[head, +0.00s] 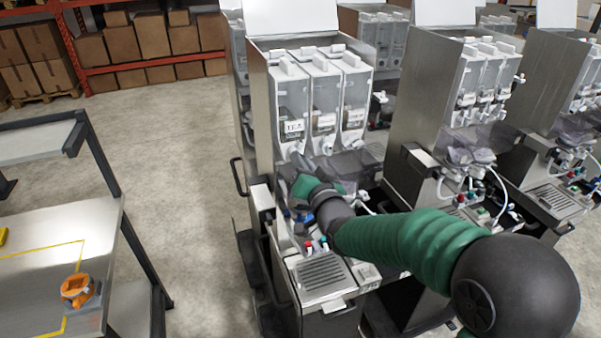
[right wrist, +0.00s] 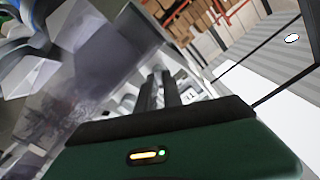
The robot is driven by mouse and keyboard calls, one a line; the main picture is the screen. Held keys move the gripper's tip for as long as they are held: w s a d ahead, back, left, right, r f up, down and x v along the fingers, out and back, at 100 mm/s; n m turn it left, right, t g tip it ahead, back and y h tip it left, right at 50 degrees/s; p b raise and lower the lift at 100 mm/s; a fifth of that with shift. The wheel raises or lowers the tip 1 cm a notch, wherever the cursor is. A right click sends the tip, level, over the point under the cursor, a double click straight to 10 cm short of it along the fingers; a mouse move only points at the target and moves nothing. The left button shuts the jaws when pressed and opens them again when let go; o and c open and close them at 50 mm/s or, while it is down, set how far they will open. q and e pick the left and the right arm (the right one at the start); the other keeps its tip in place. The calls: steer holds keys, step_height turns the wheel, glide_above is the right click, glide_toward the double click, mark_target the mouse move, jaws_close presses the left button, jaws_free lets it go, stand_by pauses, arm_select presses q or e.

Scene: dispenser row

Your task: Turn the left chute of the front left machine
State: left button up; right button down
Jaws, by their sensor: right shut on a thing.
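The front left machine (head: 258,110) has three clear canisters side by side, each with a white lid and a chute at its lower front. The left canister (head: 292,98) carries a dark-lettered label; its white left chute (head: 297,159) is just above my right gripper (head: 303,183). My green right arm reaches in from the right, across the machine's front. In the right wrist view, my right gripper's dark fingers (right wrist: 158,88) are close together, shut on the left chute; the contact itself is hard to make out. My left gripper is out of view.
More dispensers stand to the right, including a neighbouring machine (head: 428,95). A drip tray (head: 321,274) and small coloured knobs sit below my gripper. A metal table (head: 108,228) with an orange object (head: 77,290) stands at left. The floor between is clear.

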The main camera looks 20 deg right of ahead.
steer(key=shift+f+n+b, duration=0.2)
steer(key=shift+n+b, duration=1.25)
steer(key=shift+n, duration=0.05)
steer(key=shift+f+n+b, duration=0.15)
steer(key=shift+n+b, duration=1.3)
steer(key=shift+n, duration=0.05)
steer(key=c, duration=1.5)
jaws_free()
steer(key=shift+d, duration=0.1)
steer(key=shift+r, duration=0.15)
